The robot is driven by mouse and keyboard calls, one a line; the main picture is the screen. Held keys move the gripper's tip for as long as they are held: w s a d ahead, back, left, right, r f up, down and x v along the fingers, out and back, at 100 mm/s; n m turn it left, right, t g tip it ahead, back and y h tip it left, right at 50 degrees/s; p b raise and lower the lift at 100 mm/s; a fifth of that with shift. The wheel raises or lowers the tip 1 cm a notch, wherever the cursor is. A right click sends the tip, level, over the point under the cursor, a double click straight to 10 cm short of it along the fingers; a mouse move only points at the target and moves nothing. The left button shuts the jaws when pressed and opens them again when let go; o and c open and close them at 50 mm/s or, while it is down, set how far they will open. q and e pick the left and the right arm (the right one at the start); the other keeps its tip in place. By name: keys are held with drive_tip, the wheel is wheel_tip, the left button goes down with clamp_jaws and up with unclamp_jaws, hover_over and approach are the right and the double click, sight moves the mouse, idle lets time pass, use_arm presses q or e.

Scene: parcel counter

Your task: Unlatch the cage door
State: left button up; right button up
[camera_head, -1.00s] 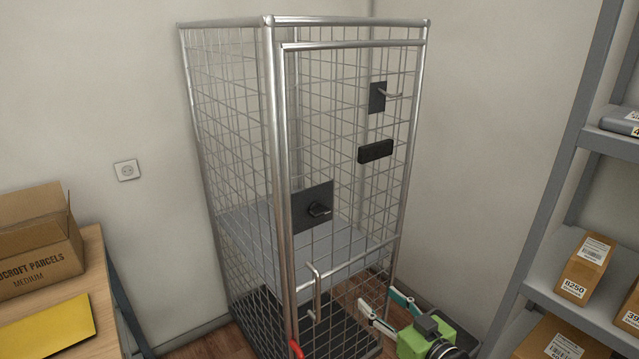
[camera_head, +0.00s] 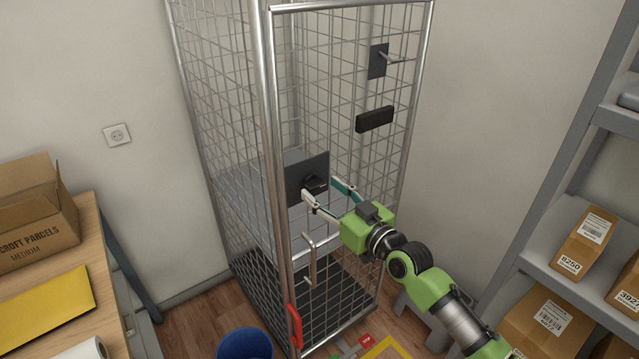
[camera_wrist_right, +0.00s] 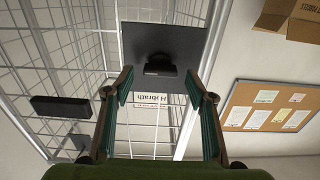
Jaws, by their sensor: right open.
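The tall wire-mesh cage (camera_head: 267,120) stands in the corner, and its framed door appears closed. A dark plate (camera_head: 294,190) on the door carries a black latch knob (camera_head: 316,181); the plate (camera_wrist_right: 140,38) and knob (camera_wrist_right: 160,69) also show in the right wrist view. My green right gripper (camera_head: 320,189) is open in front of the knob. In the right wrist view its fingers (camera_wrist_right: 160,78) are spread to either side of the knob, with nothing between the pads; contact cannot be told. A silver pull handle (camera_head: 311,262) is lower on the door. My left gripper is not in view.
A shelf with parcels (camera_head: 585,243) stands right. A table with a carton (camera_head: 35,215) is left. A blue bin (camera_head: 245,344) stands on the floor in front.

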sight(314, 184)
drive_tip(key=shift+w+a+r, duration=0.1)
drive_tip(key=shift+w+a, duration=0.25)
drive_tip(key=shift+w, duration=0.1)
drive_tip(key=shift+w+a, duration=0.3)
drive_tip(key=shift+w, duration=0.2)
drive_tip(key=c, duration=1.1)
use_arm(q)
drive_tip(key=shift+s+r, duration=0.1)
